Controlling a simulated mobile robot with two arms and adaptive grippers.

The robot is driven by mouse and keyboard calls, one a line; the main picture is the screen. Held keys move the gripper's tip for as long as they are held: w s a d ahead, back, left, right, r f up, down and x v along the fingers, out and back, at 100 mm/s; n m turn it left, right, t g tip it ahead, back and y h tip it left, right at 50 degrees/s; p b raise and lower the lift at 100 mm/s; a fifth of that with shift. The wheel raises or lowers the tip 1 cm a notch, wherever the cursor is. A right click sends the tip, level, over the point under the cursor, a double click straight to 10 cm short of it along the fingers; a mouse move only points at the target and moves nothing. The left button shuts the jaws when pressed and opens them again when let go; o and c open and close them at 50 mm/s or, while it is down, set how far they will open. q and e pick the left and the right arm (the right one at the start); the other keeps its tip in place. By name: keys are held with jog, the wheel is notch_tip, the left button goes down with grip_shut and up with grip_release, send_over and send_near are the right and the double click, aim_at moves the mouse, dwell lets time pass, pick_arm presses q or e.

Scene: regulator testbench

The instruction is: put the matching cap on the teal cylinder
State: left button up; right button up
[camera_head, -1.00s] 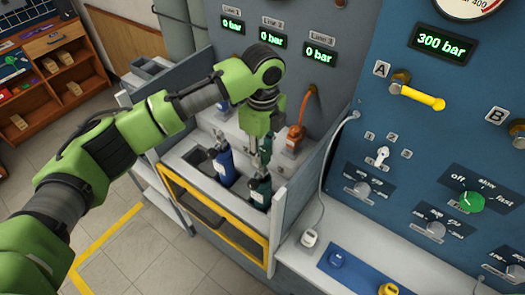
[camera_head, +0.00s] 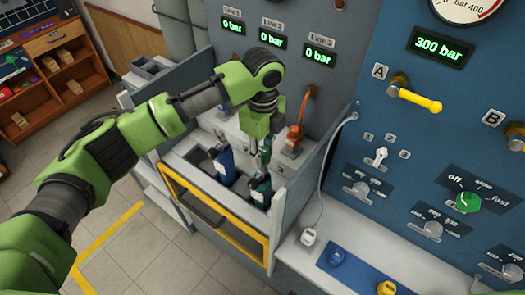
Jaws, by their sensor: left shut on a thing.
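The teal cylinder (camera_head: 261,193) stands in the grey bin at the right end, next to the blue cylinder (camera_head: 222,166). My left gripper (camera_head: 260,172) points down right over the top of the teal cylinder. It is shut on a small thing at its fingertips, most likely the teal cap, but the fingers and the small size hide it. I cannot tell whether that thing touches the cylinder's neck. A blue cap (camera_head: 337,257) and a yellow cap (camera_head: 386,288) sit apart on the bench. My right gripper is not in view.
The grey bin has a yellow-framed front (camera_head: 214,222) and a raised side wall (camera_head: 293,197). An orange connector with hose (camera_head: 295,137) stands behind the teal cylinder. A blue mat (camera_head: 362,273) lies on the white bench (camera_head: 345,228). The blue control panel (camera_head: 450,130) rises at right.

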pick_arm(q)
jog(key=shift+p, duration=0.3)
jog(key=shift+f, duration=0.35)
dwell(0.4)
jog(key=shift+f+b, duration=0.45)
jog(key=shift+f, duration=1.1)
dwell(0.4)
jog(key=o, duration=1.2)
jog(key=shift+c, duration=0.2)
jog(key=shift+r, duration=0.1)
notch_tip(320, 180, up, 12)
jog(key=shift+f, duration=0.1)
